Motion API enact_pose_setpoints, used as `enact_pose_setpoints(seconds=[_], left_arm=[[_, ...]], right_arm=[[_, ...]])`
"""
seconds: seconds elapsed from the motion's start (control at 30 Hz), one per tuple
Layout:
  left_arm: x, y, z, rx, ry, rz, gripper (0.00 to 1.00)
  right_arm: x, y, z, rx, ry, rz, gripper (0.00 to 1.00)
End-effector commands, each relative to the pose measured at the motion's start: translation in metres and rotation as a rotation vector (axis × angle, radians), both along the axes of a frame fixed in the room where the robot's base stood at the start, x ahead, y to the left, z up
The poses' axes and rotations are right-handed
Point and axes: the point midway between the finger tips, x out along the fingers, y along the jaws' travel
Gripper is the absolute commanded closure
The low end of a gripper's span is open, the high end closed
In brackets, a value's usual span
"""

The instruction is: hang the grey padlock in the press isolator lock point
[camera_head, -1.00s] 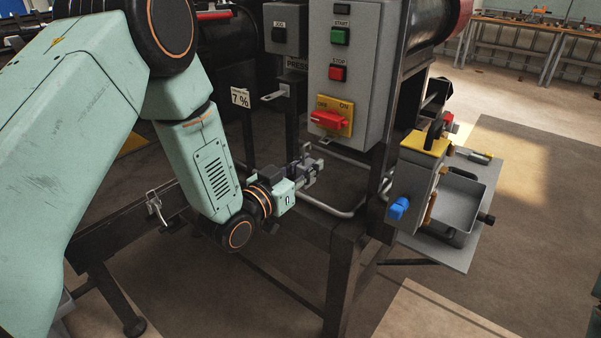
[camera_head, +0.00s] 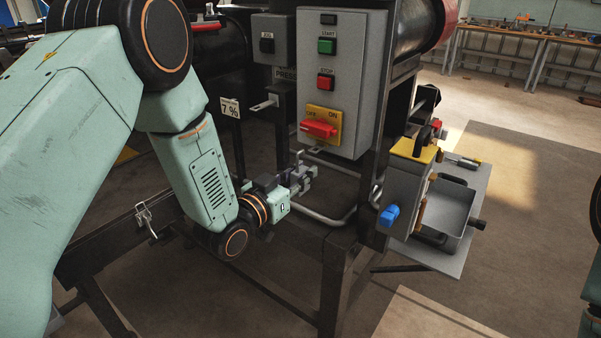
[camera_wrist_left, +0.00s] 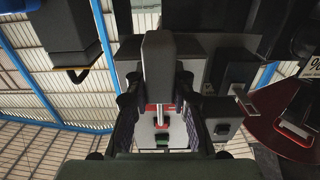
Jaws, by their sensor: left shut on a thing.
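The press isolator is a yellow plate with a red handle (camera_head: 320,128), low on the grey control panel (camera_head: 345,75). The handle lies toward OFF. My left gripper (camera_head: 304,176) is below and slightly left of it, apart from the panel. It is shut on a small grey thing (camera_head: 299,159), apparently the grey padlock, largely hidden by the fingers. In the left wrist view a grey block (camera_wrist_left: 158,65) stands between the fingers, with the panel's red and green parts behind it. The lock hole is too small to make out. My right gripper is out of view.
A bent grey rail (camera_head: 325,217) and the dark press frame (camera_head: 337,265) lie beside and below the gripper. A grey box (camera_head: 273,40) is left of the panel. A side tray (camera_head: 455,215) and blue knob (camera_head: 389,215) are at right.

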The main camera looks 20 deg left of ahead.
Motion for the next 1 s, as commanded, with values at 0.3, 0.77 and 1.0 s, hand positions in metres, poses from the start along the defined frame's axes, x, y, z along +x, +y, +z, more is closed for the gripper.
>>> enact_pose_setpoints(seconds=[0.3,0.77,1.0], left_arm=[[0.001,0.000,0.001,0.001,-0.001,0.000,1.00],[0.014,-0.005,0.001,0.000,-0.002,-0.001,1.00],[0.021,-0.007,0.000,0.001,-0.001,-0.001,1.00]], right_arm=[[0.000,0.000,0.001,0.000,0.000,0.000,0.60],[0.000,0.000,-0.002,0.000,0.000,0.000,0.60],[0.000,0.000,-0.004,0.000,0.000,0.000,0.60]])
